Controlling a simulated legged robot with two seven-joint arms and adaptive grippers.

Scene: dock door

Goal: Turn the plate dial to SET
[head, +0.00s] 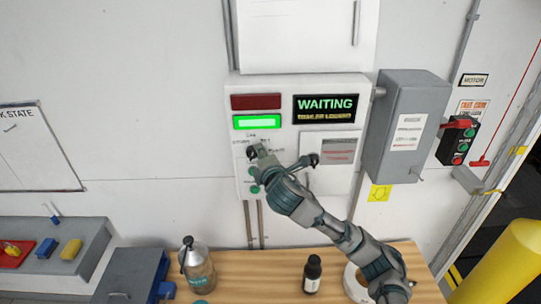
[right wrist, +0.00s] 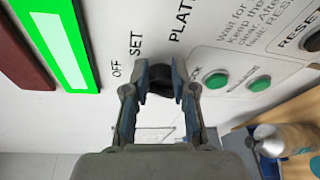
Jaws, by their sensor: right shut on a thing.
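The plate dial (right wrist: 160,80) is a small black knob on the white control panel (head: 283,88). In the right wrist view it sits between my fingertips, beside the printed words OFF, SET and PLATE. My right gripper (right wrist: 160,88) is shut on the dial, one finger on each side. In the head view my right gripper (head: 260,153) reaches up to the panel from the lower right and covers most of the dial. The fingers hide the dial's pointer, so I cannot tell its setting. My left gripper is not in view.
A green indicator (head: 257,122) is lit under a dark red one (head: 256,101). A display (head: 327,108) reads WAITING. Green buttons (right wrist: 217,79) sit close to the dial. A grey box (head: 402,125) stands right of the panel. Bottles (head: 312,274) stand on the wooden bench below.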

